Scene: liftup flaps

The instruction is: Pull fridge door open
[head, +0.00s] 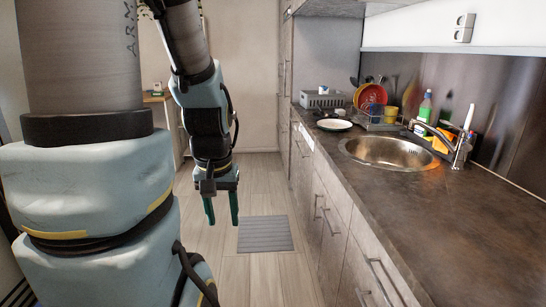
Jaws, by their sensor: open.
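My gripper (222,221) hangs over the floor in the middle of the head view, pointing down. Its two green fingers are apart, with nothing between them. No door is clearly recognisable as the fridge door. A tall unit (325,52) stands at the far end of the counter. Its narrow front (284,85) is seen edge-on and carries long vertical handles; I cannot tell whether it holds the fridge. My gripper is left of and nearer than this unit, touching nothing.
The counter (445,225) runs along the right, with a sink (385,151), a dish rack and a white plate (334,125). Drawers below have protruding bar handles (378,282). A grey mat (265,234) lies on the otherwise clear aisle floor. A small table (156,98) stands at the back left.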

